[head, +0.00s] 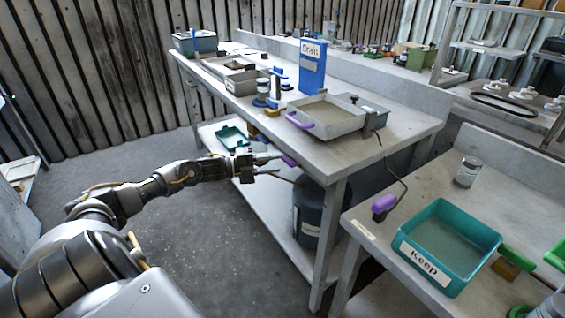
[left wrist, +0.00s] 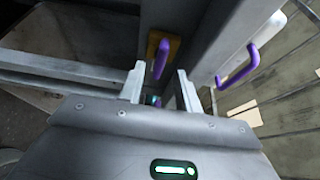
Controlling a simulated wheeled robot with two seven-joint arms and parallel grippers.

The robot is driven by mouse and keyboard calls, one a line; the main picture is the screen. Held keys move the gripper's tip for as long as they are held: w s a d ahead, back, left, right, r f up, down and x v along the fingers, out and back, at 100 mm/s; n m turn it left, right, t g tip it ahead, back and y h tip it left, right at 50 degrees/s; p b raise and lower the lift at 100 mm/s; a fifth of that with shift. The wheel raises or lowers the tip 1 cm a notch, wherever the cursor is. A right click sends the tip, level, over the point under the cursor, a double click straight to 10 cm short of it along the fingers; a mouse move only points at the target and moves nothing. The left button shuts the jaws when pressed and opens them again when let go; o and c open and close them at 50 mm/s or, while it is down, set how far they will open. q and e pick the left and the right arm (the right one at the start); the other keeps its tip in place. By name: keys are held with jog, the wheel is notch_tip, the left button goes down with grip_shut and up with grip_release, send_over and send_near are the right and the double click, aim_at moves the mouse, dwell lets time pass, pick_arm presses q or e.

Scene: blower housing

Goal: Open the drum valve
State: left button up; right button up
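A dark drum (head: 312,200) with a pale label stands on the lower shelf under the workbench, partly hidden by the bench leg. A small purple handle (head: 289,160) shows under the bench edge, just beyond my left gripper (head: 276,165). I cannot tell how it joins the drum. In the left wrist view, a purple lever (left wrist: 160,58) stands on a yellow-brown mount, ahead of and between the spread fingertips (left wrist: 159,80). The left gripper is open, with nothing seen between its fingers. My right gripper is not in view.
The workbench (head: 405,142) carries a grey tray (head: 325,117) with a purple handle, and a blue "Drain" container (head: 313,68). A teal "Keep" bin (head: 445,245) sits on the right-hand table. The floor (head: 200,250) left of the bench is clear.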

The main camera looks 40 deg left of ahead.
aim_at(284, 161)
pick_arm(q)
jog(key=shift+x, duration=1.9)
jog(key=shift+c, duration=0.2)
grip_shut()
